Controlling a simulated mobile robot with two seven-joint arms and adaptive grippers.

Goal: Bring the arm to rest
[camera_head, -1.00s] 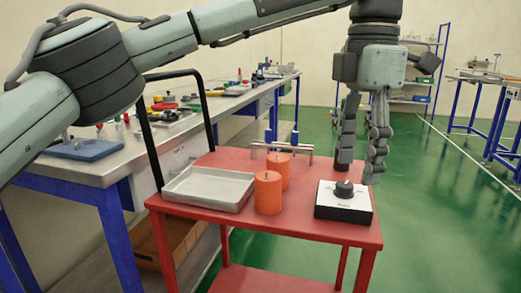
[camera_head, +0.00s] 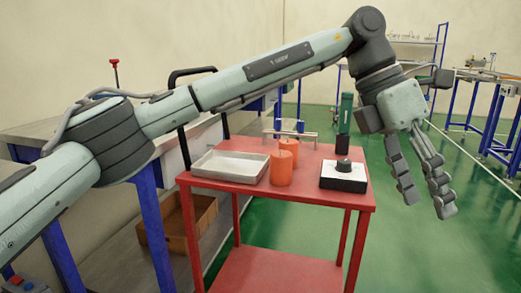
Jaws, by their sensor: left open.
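My left arm (camera_head: 270,68) comes in from the left and reaches across the view above the red cart. My left gripper (camera_head: 424,198) is open and empty. Its two fingers point down, to the right of the cart's edge, over the green floor, and touch nothing. My right gripper is not in view.
A red cart (camera_head: 268,198) bears a grey tray (camera_head: 205,172), two orange cylinders (camera_head: 281,168) (camera_head: 289,145), a white box with a black knob (camera_head: 343,182), a dark green upright object (camera_head: 344,112) and a metal bar with a handle (camera_head: 290,134).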

